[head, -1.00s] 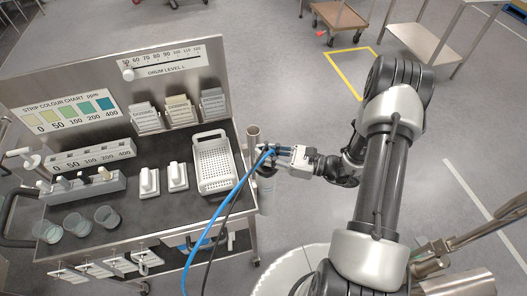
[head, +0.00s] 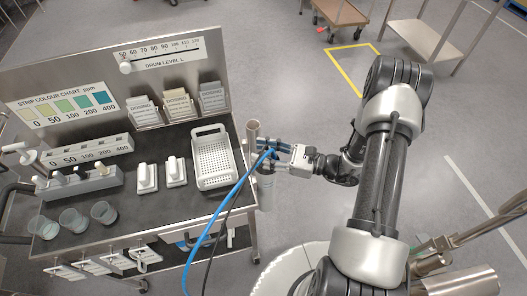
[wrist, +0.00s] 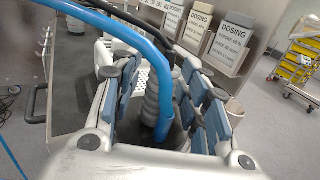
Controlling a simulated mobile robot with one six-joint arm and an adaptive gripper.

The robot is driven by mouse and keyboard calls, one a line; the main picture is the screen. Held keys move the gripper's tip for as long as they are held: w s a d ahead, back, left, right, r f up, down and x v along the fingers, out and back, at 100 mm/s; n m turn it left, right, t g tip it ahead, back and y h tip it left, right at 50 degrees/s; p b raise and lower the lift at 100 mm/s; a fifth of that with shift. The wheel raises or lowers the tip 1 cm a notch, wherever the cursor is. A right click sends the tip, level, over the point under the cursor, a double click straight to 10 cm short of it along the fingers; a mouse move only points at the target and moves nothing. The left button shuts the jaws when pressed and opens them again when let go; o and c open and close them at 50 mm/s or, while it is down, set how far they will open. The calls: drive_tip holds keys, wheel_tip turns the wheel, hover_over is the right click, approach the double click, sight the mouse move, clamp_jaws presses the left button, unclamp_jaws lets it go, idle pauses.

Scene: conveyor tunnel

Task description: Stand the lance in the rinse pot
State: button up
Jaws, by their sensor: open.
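My gripper (head: 275,153) is open at the right end of the cart; in the wrist view its blue-padded fingers (wrist: 160,110) are spread. The lance's blue hose (head: 222,208) runs up to the gripper. In the wrist view the hose (wrist: 163,85) bends down between the fingers, beside a grey ribbed part (wrist: 151,105), seemingly the lance's grip. The fingers hide much of the lance. An open-topped upright tube, seemingly the rinse pot (head: 253,131), is just behind the gripper. A grey cylinder (head: 265,192) hangs upright below the gripper; I cannot tell whether it is a holder or part of the lance.
The cart top carries a white perforated basket (head: 213,160), two white blocks (head: 147,178), clear cups (head: 75,220) and a grey rack (head: 80,184). Dosing cards (head: 177,105) stand at the back panel. A dark cable (head: 228,215) runs beside the hose.

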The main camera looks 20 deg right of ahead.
drive_tip(key=v, duration=1.2)
idle(0.6)
